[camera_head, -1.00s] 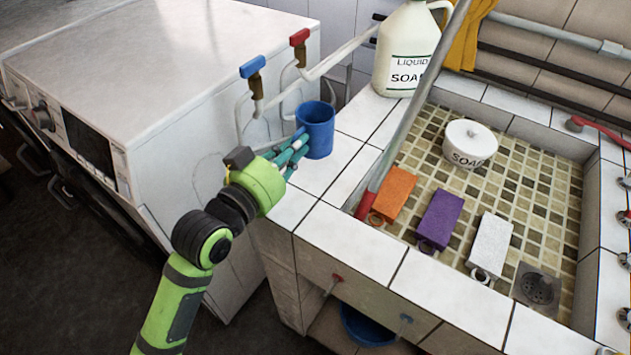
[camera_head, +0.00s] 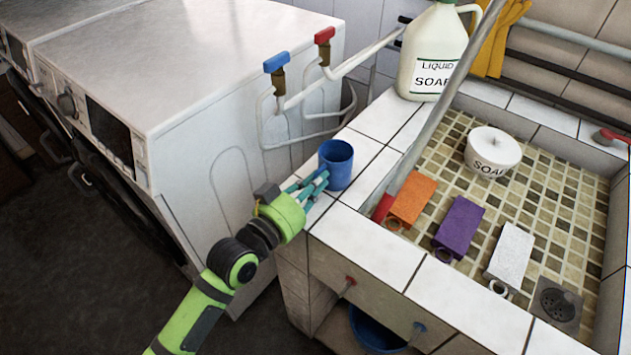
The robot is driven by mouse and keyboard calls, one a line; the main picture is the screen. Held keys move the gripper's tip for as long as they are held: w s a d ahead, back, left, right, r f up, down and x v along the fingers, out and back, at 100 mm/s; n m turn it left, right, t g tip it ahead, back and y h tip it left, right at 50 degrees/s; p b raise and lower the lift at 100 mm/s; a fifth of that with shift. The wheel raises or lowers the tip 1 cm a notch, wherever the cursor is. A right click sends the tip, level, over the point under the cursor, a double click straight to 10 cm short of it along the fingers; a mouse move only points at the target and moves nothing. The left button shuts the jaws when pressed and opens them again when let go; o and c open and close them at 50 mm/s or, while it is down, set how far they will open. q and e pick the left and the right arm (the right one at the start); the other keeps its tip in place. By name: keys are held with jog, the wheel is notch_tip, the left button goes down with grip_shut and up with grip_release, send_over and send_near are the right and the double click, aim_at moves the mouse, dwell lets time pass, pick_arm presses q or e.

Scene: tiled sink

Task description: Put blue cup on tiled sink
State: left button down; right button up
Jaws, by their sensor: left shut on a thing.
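The blue cup (camera_head: 337,163) stands upright at the left end of the white tiled rim of the tiled sink (camera_head: 368,238). I cannot tell whether its base touches the tiles. My left gripper (camera_head: 318,184) reaches in from the lower left, with its teal fingers at the cup's lower left side. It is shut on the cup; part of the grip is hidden. My right gripper is not in view.
A liquid soap jug (camera_head: 431,55) stands on the back rim. The basin holds a soap pot (camera_head: 492,152), and orange (camera_head: 413,198), purple (camera_head: 459,226) and white (camera_head: 511,250) blocks. A grey pole (camera_head: 447,95) slants across the sink. A white machine (camera_head: 200,85) stands left.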

pick_arm(q)
jog(key=c, duration=1.3)
grip_release()
jog(key=shift+f, duration=0.1)
jog(key=shift+o, duration=0.2)
jog(key=v, duration=1.2)
jog(key=shift+b, duration=0.45)
